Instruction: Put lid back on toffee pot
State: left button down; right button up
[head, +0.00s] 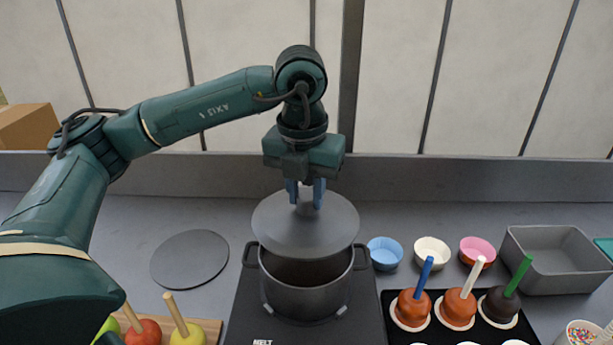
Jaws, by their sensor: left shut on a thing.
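The toffee pot (305,300) is a dark grey pot with two side handles, standing on a black hob. Its dark inside shows at the front. The grey round lid (305,235) is above the pot's back half, a little raised and apart from the front rim. My left gripper (306,197) points down with its blue fingers shut on the lid's knob, which the fingers mostly hide. Whether the lid's far edge touches the pot cannot be seen. My right gripper is not in view.
A flat grey disc (190,259) lies left of the hob (250,305). Blue (384,253), white and pink cups stand to the right, behind dipped apples (411,308) on a black tray. A grey bin (557,262) is further right. Apples with sticks (187,334) are at front left.

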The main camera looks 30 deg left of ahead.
aim_at(305, 212)
pick_arm(q)
jog(key=shift+s+d+f+b, duration=0.1)
jog(key=shift+f+b, duration=0.4)
jog(key=shift+f, duration=0.2)
notch_tip(305, 212, down, 3)
jog(key=shift+f+b, duration=0.2)
jog(key=shift+b, duration=0.9)
jog(key=shift+f+b, duration=0.6)
jog(key=shift+f, duration=0.1)
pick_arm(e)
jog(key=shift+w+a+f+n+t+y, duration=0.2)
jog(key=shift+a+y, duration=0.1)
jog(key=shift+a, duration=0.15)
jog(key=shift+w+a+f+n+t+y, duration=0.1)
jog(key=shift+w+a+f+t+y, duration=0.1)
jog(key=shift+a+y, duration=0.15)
pick_arm(q)
jog(key=shift+b, duration=0.45)
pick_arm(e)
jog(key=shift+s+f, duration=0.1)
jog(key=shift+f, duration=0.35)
pick_arm(q)
jog(key=shift+f+b, duration=0.2)
jog(key=shift+b, duration=0.25)
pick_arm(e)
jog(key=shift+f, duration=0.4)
pick_arm(q)
jog(key=c, duration=0.6)
grip_release()
jog(key=shift+o, duration=0.2)
